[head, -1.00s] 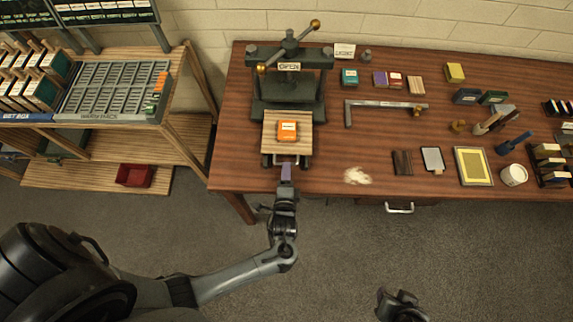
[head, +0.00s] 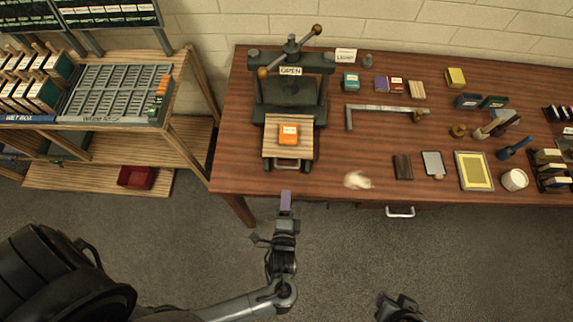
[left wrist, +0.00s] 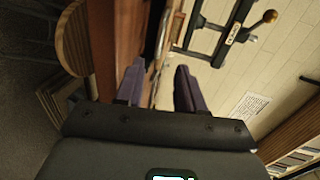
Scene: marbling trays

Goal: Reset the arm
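My left gripper (head: 286,203) hangs just off the front edge of the table, in front of the press. In the left wrist view its two purple fingers (left wrist: 160,88) stand apart with nothing between them. It is clear of the press's wooden board (head: 275,151). An orange block (head: 289,132) with a pale label lies on that board. The dark press (head: 290,88) behind it bears an "OPEN" sign. My right gripper (head: 398,308) shows only in part at the bottom edge, and its fingers cannot be made out.
The table (head: 235,170) holds several books, tools, a yellow framed panel (head: 474,171) and a white cup (head: 514,180) to the right. A wooden shelf with a type case (head: 115,93) stands at left, with a red bin (head: 137,177) low down. The floor before the table is clear.

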